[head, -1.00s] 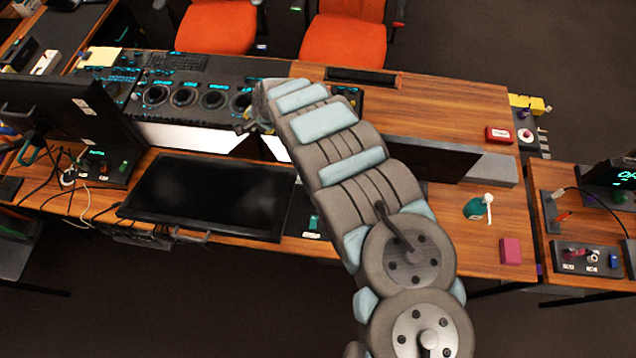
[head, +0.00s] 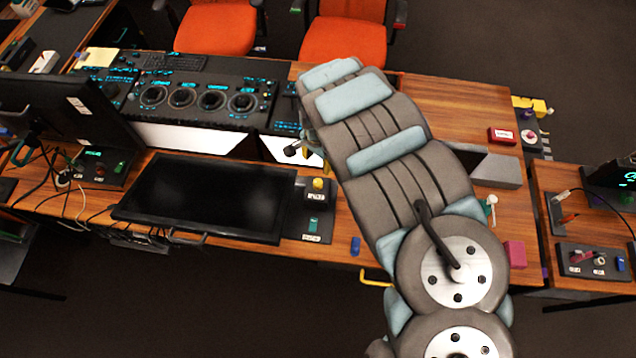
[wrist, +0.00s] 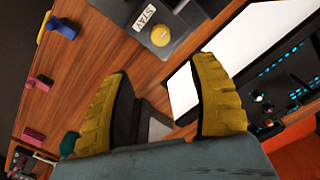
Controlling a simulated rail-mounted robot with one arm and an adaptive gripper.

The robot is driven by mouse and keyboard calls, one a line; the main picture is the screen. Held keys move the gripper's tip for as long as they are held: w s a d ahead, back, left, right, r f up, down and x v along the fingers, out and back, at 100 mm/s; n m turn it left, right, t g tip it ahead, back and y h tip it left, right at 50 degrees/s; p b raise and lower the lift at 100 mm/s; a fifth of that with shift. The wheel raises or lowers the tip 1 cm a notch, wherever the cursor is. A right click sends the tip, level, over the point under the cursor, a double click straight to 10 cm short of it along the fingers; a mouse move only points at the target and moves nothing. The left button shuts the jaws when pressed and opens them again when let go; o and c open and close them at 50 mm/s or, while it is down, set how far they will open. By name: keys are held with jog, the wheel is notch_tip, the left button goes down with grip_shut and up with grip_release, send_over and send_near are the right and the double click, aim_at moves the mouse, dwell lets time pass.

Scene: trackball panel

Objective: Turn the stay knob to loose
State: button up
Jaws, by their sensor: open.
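The stay knob (wrist: 160,36) is a round yellow knob on a dark grey plate, with a white STAY label (wrist: 145,17) beside it in the wrist view. In the head view the yellow knob (head: 319,184) stands just right of the flat black monitor, left of my arm. My gripper (wrist: 162,67) has two yellow ribbed fingers spread wide, with nothing between them. In the wrist view the knob lies beyond the fingertips, apart from them. My arm hides most of the gripper in the head view. Which way the knob is turned cannot be told.
The black monitor (head: 205,195) lies left of the knob. A blue piece (head: 355,245) and a yellow handle (head: 375,278) are at the desk's front edge. A teal switch (head: 314,226) sits on the same dark plate. A dial console (head: 200,85) stands behind.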

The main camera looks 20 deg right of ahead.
aim_at(318, 182)
jog(key=shift+a+f+b, duration=0.1)
jog(key=shift+f+b, duration=0.5)
jog(key=shift+f, duration=5.55)
jog(key=shift+w+f, duration=0.15)
jog(key=shift+f, duration=0.8)
grip_shut()
